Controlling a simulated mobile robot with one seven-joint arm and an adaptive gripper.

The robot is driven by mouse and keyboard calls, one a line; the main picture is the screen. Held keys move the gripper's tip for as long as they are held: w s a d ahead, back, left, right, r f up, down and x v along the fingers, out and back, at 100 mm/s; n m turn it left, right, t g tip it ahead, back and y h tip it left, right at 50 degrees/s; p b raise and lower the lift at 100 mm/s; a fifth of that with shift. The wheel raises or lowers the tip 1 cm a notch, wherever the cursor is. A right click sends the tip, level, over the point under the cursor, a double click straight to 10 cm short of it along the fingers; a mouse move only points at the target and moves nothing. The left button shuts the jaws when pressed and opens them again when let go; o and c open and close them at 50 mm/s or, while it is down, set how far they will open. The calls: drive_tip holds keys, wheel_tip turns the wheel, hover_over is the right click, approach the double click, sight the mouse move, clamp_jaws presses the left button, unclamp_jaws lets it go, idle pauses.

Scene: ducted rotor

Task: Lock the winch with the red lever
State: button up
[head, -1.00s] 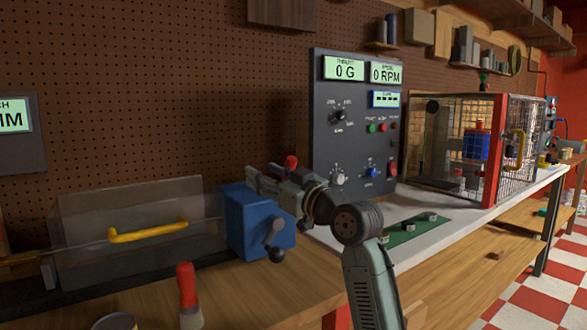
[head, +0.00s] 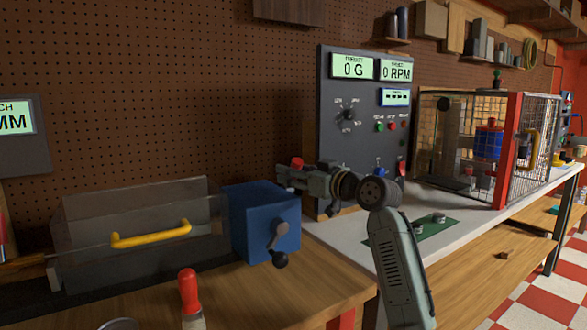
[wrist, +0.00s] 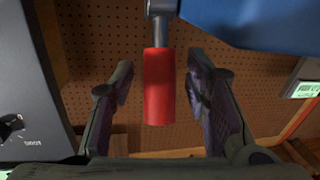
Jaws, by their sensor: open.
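The winch is a blue box (head: 262,222) with a grey crank (head: 279,245) on its front, at the middle of the head view. The red lever (head: 297,163) shows as a small red grip above my gripper (head: 288,178), behind the box's top right corner; its lower part is hidden. In the wrist view the red lever (wrist: 158,98) hangs from a grey shaft between the two open fingers of my gripper (wrist: 160,72). Gaps show on both sides, so the fingers look apart from it. The blue box (wrist: 260,22) fills the wrist view's upper right.
A grey control panel (head: 344,75) stands close behind my gripper. A clear-sided cover with a yellow handle (head: 150,234) lies left of the winch. A red-handled tool (head: 188,292) stands in front. A mesh cage (head: 533,150) is at the right.

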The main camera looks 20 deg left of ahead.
drive_tip(key=shift+w+a, duration=0.15)
drive_tip(key=shift+a, duration=0.1)
drive_tip(key=shift+c, duration=0.5)
clamp_jaws()
idle(0.4)
